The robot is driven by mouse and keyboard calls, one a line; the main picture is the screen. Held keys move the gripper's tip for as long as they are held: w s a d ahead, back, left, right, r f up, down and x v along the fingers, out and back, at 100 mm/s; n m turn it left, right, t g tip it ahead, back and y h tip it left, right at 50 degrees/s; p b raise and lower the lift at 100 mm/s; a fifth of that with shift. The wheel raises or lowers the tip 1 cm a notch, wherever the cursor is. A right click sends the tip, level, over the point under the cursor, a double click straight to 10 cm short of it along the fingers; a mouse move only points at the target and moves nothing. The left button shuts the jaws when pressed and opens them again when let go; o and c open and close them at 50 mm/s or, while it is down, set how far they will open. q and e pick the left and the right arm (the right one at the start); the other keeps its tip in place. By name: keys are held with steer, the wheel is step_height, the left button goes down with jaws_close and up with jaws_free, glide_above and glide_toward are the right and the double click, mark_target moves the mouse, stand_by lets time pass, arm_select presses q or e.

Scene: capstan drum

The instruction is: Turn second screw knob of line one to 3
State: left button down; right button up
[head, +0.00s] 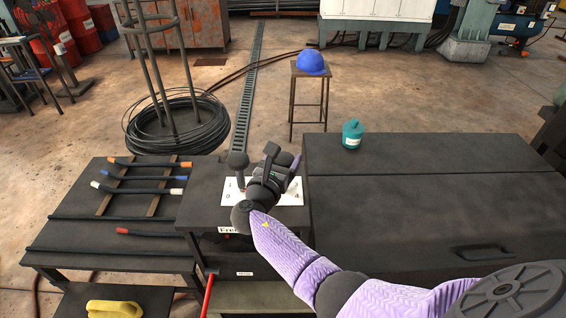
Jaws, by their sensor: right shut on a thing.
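A white panel (292,198) with small dark marks lies on top of a dark box-like cabinet. A dark round-headed knob (238,159) stands upright at the panel's left side, with a bit of red near its foot. My right gripper (283,160) reaches over the panel from the lower right. It is shut on a second dark knob, of which only part of the rounded head shows between the fingers. The hand and wrist hide this knob's foot and the middle of the panel, so its pointer and setting cannot be read. My left gripper is out of view.
A low rack (110,235) with several colored-end rods stands left of the cabinet. A wide dark chest (400,185) adjoins on the right, with a teal canister (352,134) on it. A blue helmet (311,62) sits on a stool behind. A wire coil (165,140) lies back left.

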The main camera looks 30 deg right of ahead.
steer(key=m+g+b, duration=0.1)
steer(key=m+g+h+b, duration=0.1)
steer(key=g+h+b, duration=0.1)
steer(key=shift+f+m+g, duration=0.25)
steer(key=shift+m+g, duration=0.15)
steer(key=shift+r+m+g+h+b, duration=0.1)
steer(key=shift+m+g+h+b, duration=0.3)
steer(key=shift+m+g+b, duration=0.6)
steer(key=shift+g, duration=0.4)
steer(key=shift+r, duration=0.1)
steer(key=o, duration=1.1)
steer(key=shift+o, duration=0.2)
steer(key=shift+r+p, duration=0.1)
steer(key=shift+p, duration=0.2)
